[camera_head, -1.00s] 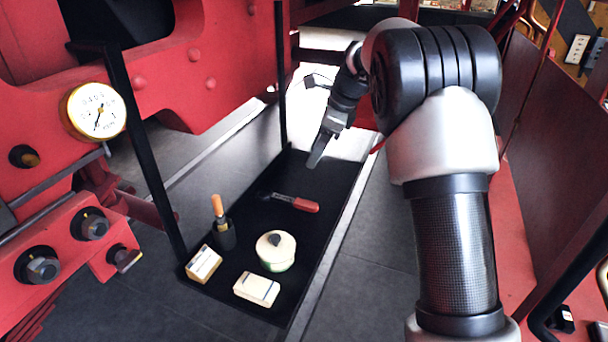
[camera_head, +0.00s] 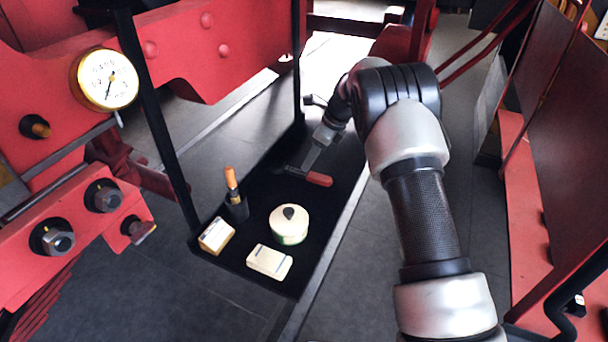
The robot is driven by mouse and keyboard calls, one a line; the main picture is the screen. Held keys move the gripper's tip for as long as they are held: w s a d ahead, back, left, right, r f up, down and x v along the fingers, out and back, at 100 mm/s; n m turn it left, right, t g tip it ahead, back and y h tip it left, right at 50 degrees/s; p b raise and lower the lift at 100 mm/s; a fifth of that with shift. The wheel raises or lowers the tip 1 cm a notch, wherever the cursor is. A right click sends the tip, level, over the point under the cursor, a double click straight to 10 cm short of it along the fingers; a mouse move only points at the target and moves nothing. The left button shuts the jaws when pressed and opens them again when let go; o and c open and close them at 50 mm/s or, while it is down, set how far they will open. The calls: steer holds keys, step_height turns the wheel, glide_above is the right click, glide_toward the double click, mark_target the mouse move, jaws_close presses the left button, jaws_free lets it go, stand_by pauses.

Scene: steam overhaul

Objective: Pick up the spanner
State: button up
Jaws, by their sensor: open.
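The spanner (camera_head: 318,179), with a red handle end and a dark shaft, lies on the black tray (camera_head: 262,270) near its far part. My gripper (camera_head: 308,166) points down at the spanner from behind. Its fingertips show right at the spanner's shaft, just left of the red handle. The gripper is open. I cannot tell whether the fingers touch the spanner or are still slightly above it.
An orange-handled tool in a dark holder (camera_head: 236,208), a round cream tin (camera_head: 289,225) and two small boxes (camera_head: 217,236) (camera_head: 269,262) stand on the tray's near part. Black posts rise along its left side. A gauge (camera_head: 108,79) is on the red frame at left.

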mark_target(308, 174)
steer(key=x, duration=0.4)
steer(key=shift+s+d+f, duration=0.1)
steer(key=shift+s+f, duration=0.1)
steer(key=shift+f, duration=0.1)
steer(key=shift+w+f+p, duration=0.1)
steer(key=shift+f+p, duration=0.2)
steer(key=shift+f, duration=0.05)
jaws_close()
stand_by(0.9)
